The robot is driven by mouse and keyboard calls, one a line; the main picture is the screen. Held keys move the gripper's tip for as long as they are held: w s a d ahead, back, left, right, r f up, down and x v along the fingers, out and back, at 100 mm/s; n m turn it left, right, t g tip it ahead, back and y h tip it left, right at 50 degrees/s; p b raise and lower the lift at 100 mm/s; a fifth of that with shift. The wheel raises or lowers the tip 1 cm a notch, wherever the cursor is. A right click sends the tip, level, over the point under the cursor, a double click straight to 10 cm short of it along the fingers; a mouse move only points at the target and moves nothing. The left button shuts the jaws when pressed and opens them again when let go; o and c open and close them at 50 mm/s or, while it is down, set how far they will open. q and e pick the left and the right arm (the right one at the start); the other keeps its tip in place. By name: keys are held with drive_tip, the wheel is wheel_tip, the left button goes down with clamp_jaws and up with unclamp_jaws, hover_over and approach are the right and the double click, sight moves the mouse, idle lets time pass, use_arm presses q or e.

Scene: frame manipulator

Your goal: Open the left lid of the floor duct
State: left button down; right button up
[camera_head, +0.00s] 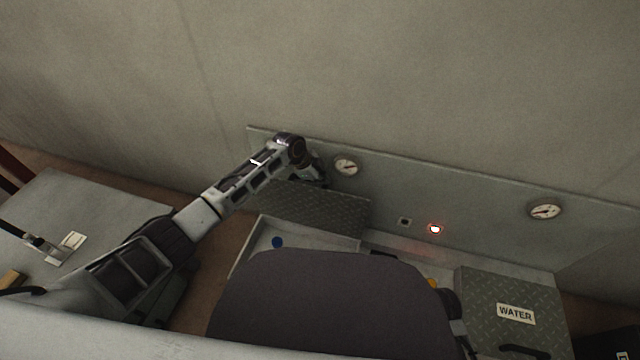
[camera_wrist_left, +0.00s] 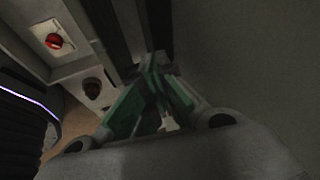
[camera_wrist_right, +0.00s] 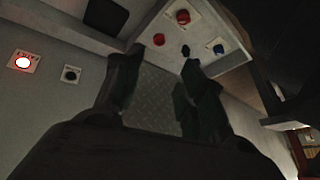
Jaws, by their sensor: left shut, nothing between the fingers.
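The left lid (camera_head: 318,208) of the floor duct is a grey checker-plate panel. It stands raised at the back of the left opening, and a blue knob (camera_head: 277,242) shows inside the duct (camera_head: 330,240). My left gripper (camera_head: 316,178) is by the lid's upper edge, in front of the back panel; contact cannot be told. The left wrist view shows its green fingers (camera_wrist_left: 153,72) shut and empty. In the right wrist view my right gripper (camera_wrist_right: 157,70) is open, with checker plate (camera_wrist_right: 152,98) visible between its fingers. My body hides it in the head view.
The right lid (camera_head: 480,290), marked WATER, lies closed at the right. The back panel (camera_head: 460,195) carries two gauges, and a lit red light (camera_head: 435,229). A grey box (camera_head: 90,205) stands at the left. Red and blue knobs show in the right wrist view.

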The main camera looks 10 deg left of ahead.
drive_tip(key=shift+r, duration=0.15)
use_arm(q)
drive_tip(key=shift+r, duration=0.1)
use_arm(e)
drive_tip(key=shift+r, duration=0.1)
